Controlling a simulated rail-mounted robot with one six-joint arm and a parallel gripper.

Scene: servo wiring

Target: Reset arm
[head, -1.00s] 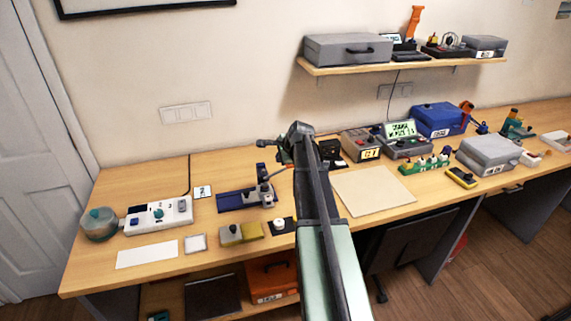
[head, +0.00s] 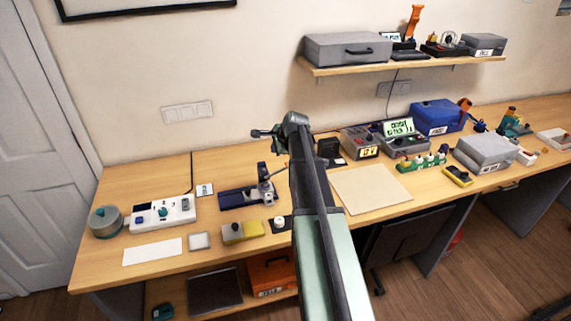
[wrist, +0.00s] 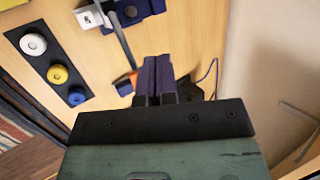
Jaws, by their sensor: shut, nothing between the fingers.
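My arm rises through the middle of the head view. My gripper (head: 262,133) is at its far end, pointing left, in front of the wall and above the back of the bench. In the wrist view my gripper's two dark fingers (wrist: 158,68) lie together, shut with nothing between them. The blue clamp-like device (head: 240,197) stands on the bench below and to the left of the gripper. It shows partly at the top of the wrist view (wrist: 130,12). The gripper appears apart from everything.
The wooden bench (head: 140,178) holds a white control box (head: 163,214), a grey meter (head: 402,133), a blue case (head: 437,117) and a tan mat (head: 370,188). A wall shelf (head: 400,65) with equipment is at the upper right. A black strip (wrist: 50,58) carries round knobs.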

